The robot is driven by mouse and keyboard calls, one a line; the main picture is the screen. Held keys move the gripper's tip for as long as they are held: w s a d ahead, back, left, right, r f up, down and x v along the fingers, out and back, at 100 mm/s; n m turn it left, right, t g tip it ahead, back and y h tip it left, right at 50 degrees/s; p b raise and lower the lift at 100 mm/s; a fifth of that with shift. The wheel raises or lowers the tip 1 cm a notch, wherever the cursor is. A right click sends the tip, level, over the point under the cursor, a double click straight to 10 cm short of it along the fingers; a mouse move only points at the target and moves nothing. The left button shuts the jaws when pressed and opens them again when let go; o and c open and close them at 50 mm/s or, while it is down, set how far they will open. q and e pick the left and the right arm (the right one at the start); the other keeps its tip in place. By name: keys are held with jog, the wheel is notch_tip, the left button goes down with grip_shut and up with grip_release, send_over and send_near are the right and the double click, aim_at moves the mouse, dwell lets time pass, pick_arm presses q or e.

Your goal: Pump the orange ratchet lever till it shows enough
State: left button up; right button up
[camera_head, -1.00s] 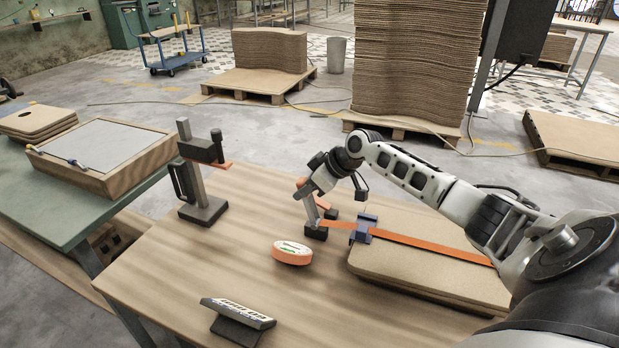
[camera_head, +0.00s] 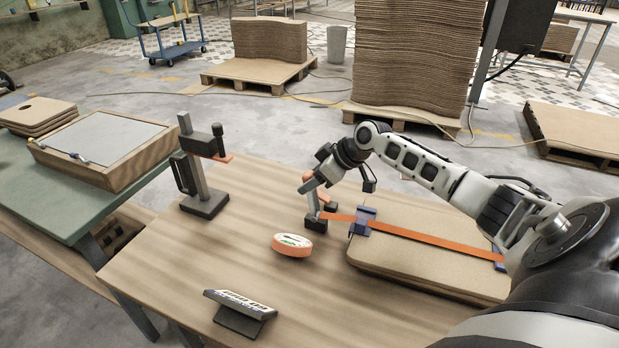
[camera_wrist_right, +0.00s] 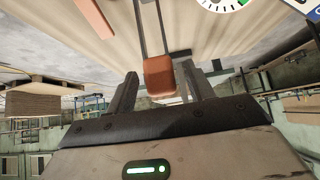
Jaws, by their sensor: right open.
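The orange-tipped ratchet lever (camera_wrist_right: 159,77) shows in the right wrist view, its block between the fingers of my right gripper (camera_wrist_right: 163,92). The fingers stand open, with gaps beside the block. In the head view, my right gripper (camera_head: 308,186) is at the top of the lever, above the dark ratchet base (camera_head: 316,226). An orange strap (camera_head: 430,244) runs from the ratchet over the curved boards (camera_head: 420,272). A round orange gauge (camera_head: 291,246) with a white face stands left of them; its reading is too small to tell. My left gripper is out of view.
A grey stand with a dark clamp (camera_head: 205,204) is at the table's left back. A green side table (camera_head: 40,205) holds a framed tray. The table's middle left is clear.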

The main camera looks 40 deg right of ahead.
pick_arm(q)
jog(key=p, duration=0.2)
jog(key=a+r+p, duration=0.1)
jog(key=p, duration=0.1)
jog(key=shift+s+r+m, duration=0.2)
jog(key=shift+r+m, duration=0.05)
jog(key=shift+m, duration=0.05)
pick_arm(e)
jog(key=v, duration=0.6)
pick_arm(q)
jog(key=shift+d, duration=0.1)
pick_arm(e)
jog(key=shift+f, duration=0.1)
